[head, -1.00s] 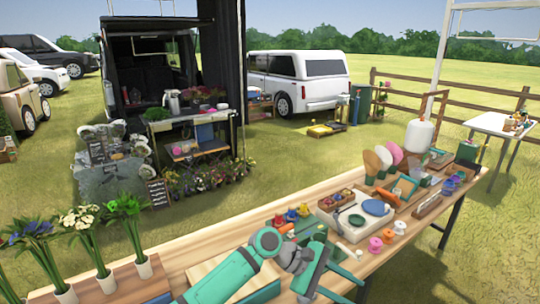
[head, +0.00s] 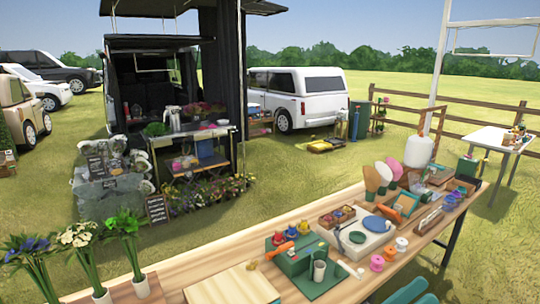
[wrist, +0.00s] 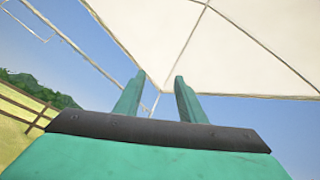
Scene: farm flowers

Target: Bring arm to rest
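My gripper (wrist: 155,98) shows in the wrist view with its two green fingers apart and nothing between them. It points up toward a pale canopy and the sky. In the head view only a green piece of my arm (head: 408,292) shows at the bottom edge, over the near edge of the wooden table (head: 225,248). The gripper itself is out of the head view.
A white gas cylinder (head: 418,151) stands at the far end. A van with a flower stand is beyond.

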